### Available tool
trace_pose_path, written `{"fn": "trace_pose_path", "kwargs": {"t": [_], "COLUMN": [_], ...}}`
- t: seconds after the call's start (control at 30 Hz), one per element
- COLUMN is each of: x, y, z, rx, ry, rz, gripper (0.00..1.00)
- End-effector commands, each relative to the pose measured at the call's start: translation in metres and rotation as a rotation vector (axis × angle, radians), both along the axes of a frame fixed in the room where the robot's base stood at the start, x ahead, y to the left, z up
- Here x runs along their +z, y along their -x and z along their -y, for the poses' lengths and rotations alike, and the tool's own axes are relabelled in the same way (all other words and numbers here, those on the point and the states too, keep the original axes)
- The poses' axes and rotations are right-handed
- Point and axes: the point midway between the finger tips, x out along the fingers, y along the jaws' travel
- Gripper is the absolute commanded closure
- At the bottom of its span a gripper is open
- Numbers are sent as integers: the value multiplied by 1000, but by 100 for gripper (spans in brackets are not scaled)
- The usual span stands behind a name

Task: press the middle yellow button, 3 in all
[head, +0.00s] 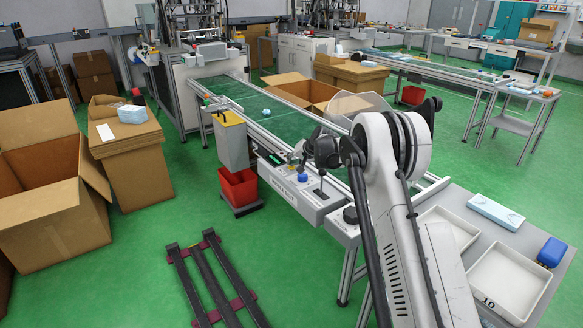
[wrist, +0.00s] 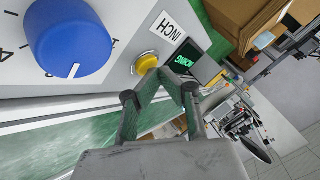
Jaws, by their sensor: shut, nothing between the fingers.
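A round yellow button (wrist: 146,63) in a metal ring sits on the light panel (wrist: 105,80) in the wrist view, beside a white label reading INCH (wrist: 164,36). My gripper (wrist: 161,73) is shut and empty, its fingertips close to the button's lower right edge. I cannot tell whether they touch it. No other yellow button shows clearly in the wrist view. In the head view the control panel (head: 307,199) lies along the conveyor's near side, and my arm hides part of it.
A large blue knob (wrist: 70,40) with a white pointer stands out from the panel, left of the button. A dark display with green text (wrist: 184,62) is on the other side. The green conveyor belt (head: 225,90) runs behind. A red bin (head: 239,187) stands on the floor.

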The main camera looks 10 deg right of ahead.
Motion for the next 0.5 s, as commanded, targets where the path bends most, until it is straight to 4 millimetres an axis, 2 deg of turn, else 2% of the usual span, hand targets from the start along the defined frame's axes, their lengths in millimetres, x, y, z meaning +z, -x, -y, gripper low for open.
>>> {"fn": "trace_pose_path", "kwargs": {"t": [0.2,0.5], "x": [11,11], "y": [0,0], "z": [0,0], "rx": [0,0], "ry": [0,0], "rz": [0,0], "gripper": [100,100]}}
